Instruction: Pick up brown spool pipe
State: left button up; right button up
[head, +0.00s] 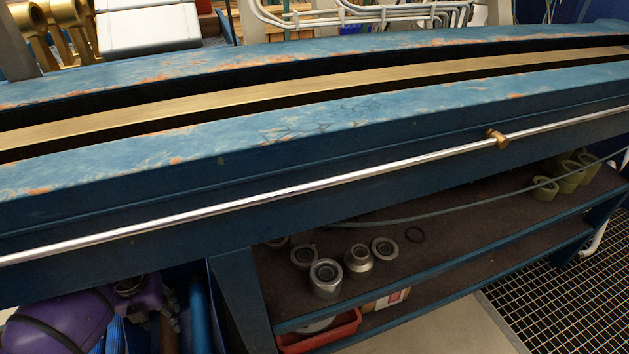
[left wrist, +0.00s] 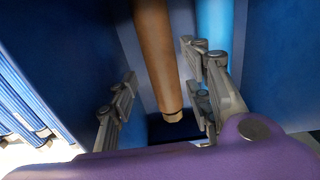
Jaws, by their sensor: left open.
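The brown spool pipe (left wrist: 156,60) runs down the middle of the left wrist view and ends in a pale faceted tip. My left gripper (left wrist: 160,85) is open, with one finger on each side of the pipe. A gap shows on the left side; the right finger is nearer, and I cannot tell if it touches. In the head view my left gripper (head: 155,318) is low at the left, below the bench, with purple arm parts beside it. Only a small part of the brown pipe (head: 167,337) shows there. My right gripper is in neither view.
A bright blue pipe (left wrist: 215,25) stands right of the brown one, between blue walls. Ribbed blue pipes (left wrist: 22,105) lie at left. The long blue bench (head: 330,115) is above, with a silver rod (head: 300,190) along its front. Metal fittings (head: 325,277) sit on the shelf.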

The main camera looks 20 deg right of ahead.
aim_at(166, 325)
pick_arm(q)
notch_tip(166, 325, down, 5)
jog(key=shift+b, duration=1.15)
jog(key=shift+r, duration=0.1)
jog(key=shift+c, duration=0.2)
jog(key=c, duration=1.1)
grip_shut()
